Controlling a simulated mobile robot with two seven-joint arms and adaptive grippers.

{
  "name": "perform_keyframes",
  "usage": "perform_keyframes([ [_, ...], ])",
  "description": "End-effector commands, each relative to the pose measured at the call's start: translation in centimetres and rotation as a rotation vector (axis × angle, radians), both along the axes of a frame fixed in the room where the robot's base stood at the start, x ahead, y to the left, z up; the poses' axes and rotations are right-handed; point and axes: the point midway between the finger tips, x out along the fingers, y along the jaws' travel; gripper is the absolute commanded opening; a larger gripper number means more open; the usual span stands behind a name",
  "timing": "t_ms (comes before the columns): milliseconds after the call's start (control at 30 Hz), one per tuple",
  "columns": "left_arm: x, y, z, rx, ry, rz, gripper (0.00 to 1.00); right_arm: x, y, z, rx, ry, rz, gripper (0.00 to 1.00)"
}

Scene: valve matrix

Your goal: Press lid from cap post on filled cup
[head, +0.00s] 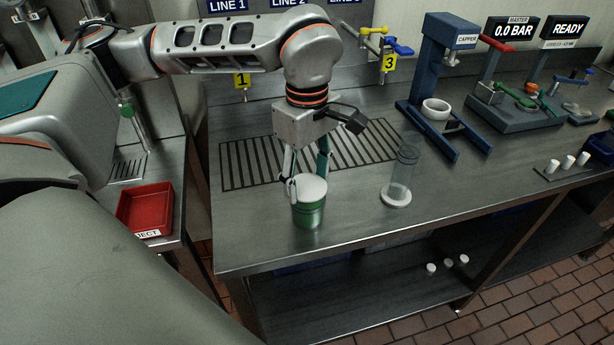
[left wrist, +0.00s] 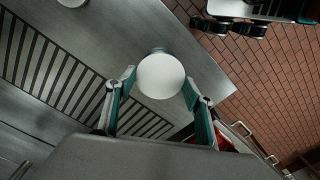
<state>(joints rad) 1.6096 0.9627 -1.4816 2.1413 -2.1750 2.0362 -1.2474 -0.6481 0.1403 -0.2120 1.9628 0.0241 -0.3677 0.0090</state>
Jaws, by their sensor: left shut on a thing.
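A green cup (head: 308,212) stands upright on the steel bench near its front edge. A white round lid (head: 311,187) sits at the cup's top; whether it is fully seated I cannot tell. My left gripper (head: 306,180) points down with its fingers on either side of the lid, shut on it. In the left wrist view the white lid (left wrist: 160,76) lies between the fingertips and hides most of the cup. A clear upright tube (head: 404,168) on a white round base (head: 396,197) stands to the right, apart from the gripper; it may be the cap post.
A slotted drain grate (head: 250,163) lies behind the cup. A blue capper stand (head: 436,75) with a white ring (head: 436,108) is at the back right. A red reject tray (head: 146,208) sits on the left bench. Bench between cup and tube is clear.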

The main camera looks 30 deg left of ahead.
Motion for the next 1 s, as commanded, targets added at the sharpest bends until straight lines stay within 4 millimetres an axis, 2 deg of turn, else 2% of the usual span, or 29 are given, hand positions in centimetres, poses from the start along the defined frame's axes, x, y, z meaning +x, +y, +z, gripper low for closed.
perform_keyframes([
  [833,-0.01,0.01,-0.59,0.0,0.0,0.0,0.43,-0.17,0.02,-0.53,0.0,0.005,0.0,0.4],
  [900,-0.01,0.0,-0.59,0.0,0.0,0.0,0.65,-0.18,0.02,-0.54,0.0,0.005,0.0,0.4],
  [933,-0.01,0.0,-0.59,0.0,0.0,0.0,0.72,-0.18,0.02,-0.54,0.0,0.005,0.0,0.4],
  [1000,-0.01,0.0,-0.59,0.0,0.0,0.0,0.72,-0.19,0.03,-0.54,0.0,0.005,0.001,0.4],
])
